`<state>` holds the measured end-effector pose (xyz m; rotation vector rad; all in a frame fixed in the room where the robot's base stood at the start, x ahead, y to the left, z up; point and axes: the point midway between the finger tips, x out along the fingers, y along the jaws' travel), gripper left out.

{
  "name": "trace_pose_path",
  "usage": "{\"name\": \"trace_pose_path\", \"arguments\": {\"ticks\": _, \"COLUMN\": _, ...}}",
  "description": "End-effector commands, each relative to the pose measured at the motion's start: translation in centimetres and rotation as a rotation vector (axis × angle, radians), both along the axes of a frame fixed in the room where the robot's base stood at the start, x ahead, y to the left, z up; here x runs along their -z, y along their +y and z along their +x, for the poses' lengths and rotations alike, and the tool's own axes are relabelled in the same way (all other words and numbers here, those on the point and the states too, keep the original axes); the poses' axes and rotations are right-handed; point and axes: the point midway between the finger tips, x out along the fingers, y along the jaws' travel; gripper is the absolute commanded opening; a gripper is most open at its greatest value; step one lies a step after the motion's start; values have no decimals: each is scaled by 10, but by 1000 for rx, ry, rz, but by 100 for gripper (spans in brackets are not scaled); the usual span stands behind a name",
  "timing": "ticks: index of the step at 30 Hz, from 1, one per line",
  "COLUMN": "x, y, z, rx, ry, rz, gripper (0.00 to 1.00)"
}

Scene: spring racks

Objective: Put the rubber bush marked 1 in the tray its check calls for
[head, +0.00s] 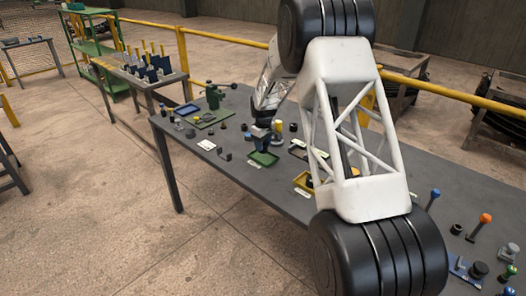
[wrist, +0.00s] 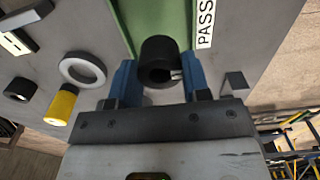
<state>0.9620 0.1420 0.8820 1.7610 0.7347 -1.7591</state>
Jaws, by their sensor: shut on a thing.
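My gripper (wrist: 158,74) has its two blue fingers shut on a black hollow rubber bush (wrist: 159,50). A small pale mark shows at the bush's right side, but I cannot read a number. The bush is in front of a green tray (wrist: 122,12) with a label reading PASS (wrist: 206,22) along its right side. In the head view my gripper (head: 264,146) is just above the green tray (head: 263,159); the bush is too small to make out there. I cannot tell whether the bush touches the tray.
A yellow tray (head: 303,184) stands to the right and a blue tray (head: 186,108) at the far left of the table. In the wrist view a pale ring (wrist: 82,69), a yellow piece (wrist: 61,105) and a black bush (wrist: 20,89) are left of the gripper.

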Motion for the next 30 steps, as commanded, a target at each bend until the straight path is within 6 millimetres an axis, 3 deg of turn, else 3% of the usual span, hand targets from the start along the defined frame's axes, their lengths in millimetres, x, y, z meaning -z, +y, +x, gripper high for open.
{"name": "trace_pose_path", "arguments": {"ticks": 5, "x": 2, "y": 0, "z": 0, "rx": 0, "ry": 0, "rz": 0, "gripper": 15}}
{"name": "trace_pose_path", "arguments": {"ticks": 16, "x": 33, "y": 0, "z": 0, "rx": 0, "ry": 0, "rz": 0, "gripper": 15}}
{"name": "trace_pose_path", "arguments": {"ticks": 30, "x": 38, "y": 0, "z": 0, "rx": 0, "ry": 0, "rz": 0, "gripper": 15}}
